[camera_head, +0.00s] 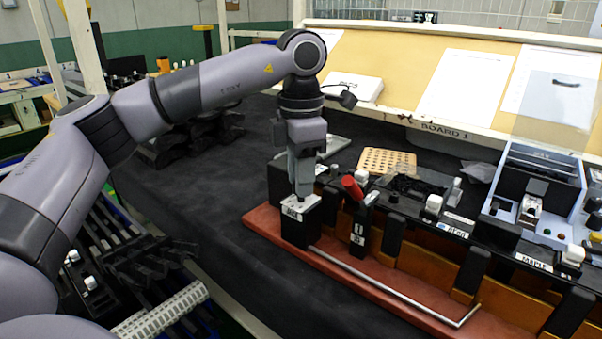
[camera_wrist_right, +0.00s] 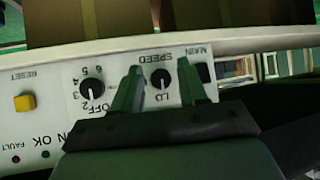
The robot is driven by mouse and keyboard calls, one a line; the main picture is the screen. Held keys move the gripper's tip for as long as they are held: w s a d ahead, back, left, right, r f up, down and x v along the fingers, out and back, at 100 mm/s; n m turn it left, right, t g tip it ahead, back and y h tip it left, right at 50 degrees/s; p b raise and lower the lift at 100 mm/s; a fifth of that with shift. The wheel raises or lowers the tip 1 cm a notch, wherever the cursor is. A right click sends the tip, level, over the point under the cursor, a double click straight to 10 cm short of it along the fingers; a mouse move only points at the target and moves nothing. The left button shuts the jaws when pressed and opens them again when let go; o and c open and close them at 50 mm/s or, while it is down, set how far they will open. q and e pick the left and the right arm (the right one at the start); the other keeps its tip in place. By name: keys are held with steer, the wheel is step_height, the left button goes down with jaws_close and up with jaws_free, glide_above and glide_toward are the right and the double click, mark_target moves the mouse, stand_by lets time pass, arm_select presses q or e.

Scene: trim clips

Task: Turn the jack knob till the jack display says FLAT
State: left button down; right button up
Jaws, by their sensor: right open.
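A black block with a white top (camera_head: 300,228) stands on the left end of a red base. Its small dark label is too small to read surely, and I cannot tell whether it is the jack. My left gripper (camera_head: 304,188) points straight down onto the block's top, and its fingertips are close together there. Any knob under them is hidden, and I see no readable FLAT display. My right gripper (camera_wrist_right: 160,88) is open and empty, in front of a white panel (camera_wrist_right: 45,130) with a SPEED knob (camera_wrist_right: 160,78) and a numbered dial (camera_wrist_right: 92,88).
A red-handled lever (camera_head: 352,187) stands just right of the block. A thin metal rod (camera_head: 385,285) runs along the red base (camera_head: 262,222). A perforated tan board (camera_head: 388,162) and a grey device (camera_head: 540,180) are farther right. The dark cloth (camera_head: 200,205) at left has free room.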

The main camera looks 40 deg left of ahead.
arm_select(q)
steer(key=c, duration=1.9)
jaws_free()
steer(key=shift+r+n, duration=0.1)
steer(key=shift+n, duration=0.4)
steer(key=shift+o, duration=0.2)
steer(key=shift+n, duration=0.6)
steer(key=n+p, duration=0.1)
steer(key=n, duration=0.3)
steer(key=shift+n+p, duration=0.3)
steer(key=shift+n, duration=1)
steer(key=shift+w, duration=0.1)
steer(key=o, duration=1.1)
steer(key=shift+c, duration=0.2)
